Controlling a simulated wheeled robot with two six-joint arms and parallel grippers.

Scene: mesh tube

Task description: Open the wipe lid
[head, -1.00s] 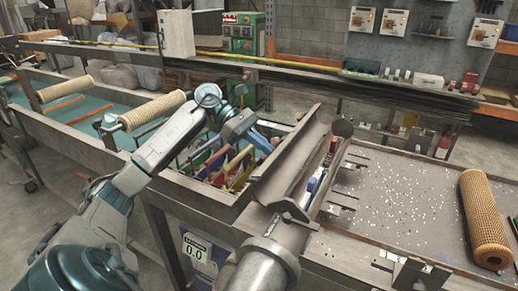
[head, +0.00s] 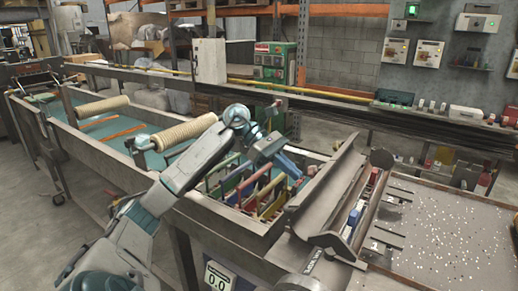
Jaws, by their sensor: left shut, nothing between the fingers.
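A long grey metal plate (head: 318,196), which looks like the wipe lid, stands tilted along the left side of a narrow channel. Red and blue items (head: 352,218) show inside the channel, between the plate and a grey right-hand wall (head: 374,205). My left gripper (head: 297,176) is shut and empty, to the left of the plate's upper part and above the rack of coloured handles. I cannot tell whether its fingertips touch the plate; they look apart. My right gripper is not in view.
A bin of red, yellow and green handles (head: 250,192) lies below my left gripper. A beige roll (head: 185,132) lies across the trough to the left. A speckled tray (head: 450,235) is at the right. A rail (head: 330,108) runs behind.

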